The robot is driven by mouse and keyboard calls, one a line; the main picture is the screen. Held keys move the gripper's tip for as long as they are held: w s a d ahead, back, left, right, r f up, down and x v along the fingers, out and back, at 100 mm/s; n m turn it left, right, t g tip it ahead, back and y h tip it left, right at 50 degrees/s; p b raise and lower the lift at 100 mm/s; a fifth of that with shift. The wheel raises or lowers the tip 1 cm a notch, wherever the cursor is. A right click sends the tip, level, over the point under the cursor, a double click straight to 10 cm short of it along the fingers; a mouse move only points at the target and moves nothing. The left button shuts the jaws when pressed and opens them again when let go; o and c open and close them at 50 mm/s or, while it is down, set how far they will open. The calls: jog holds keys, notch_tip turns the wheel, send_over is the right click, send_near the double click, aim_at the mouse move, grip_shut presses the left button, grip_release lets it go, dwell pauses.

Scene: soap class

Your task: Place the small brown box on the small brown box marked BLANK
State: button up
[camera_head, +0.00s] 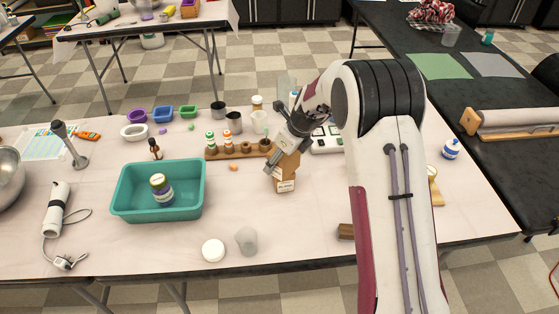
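A small brown box (289,163) is between the fingers of my gripper (281,161), which reaches down from the upper right and looks shut on it. The box is tilted. Directly below it a second small brown box (286,181) with a white label stands on the table; the label's print is too small to read. The two boxes overlap in this view, and I cannot tell whether they touch. The far finger is partly hidden behind the wrist and the held box.
A wooden rack (235,153) with bottles stands just behind left. A teal bin (158,215) holding a jar is farther left. A white lid (213,250) and a grey cup (246,240) are in front. A brown block (345,231) lies beside my arm. The table around the labelled box's front is clear.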

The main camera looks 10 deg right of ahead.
jog(key=shift+f, duration=0.4)
jog(key=shift+f, duration=0.1)
jog(key=o, duration=1.2)
jog(key=v, duration=1)
jog(key=shift+v, duration=1.1)
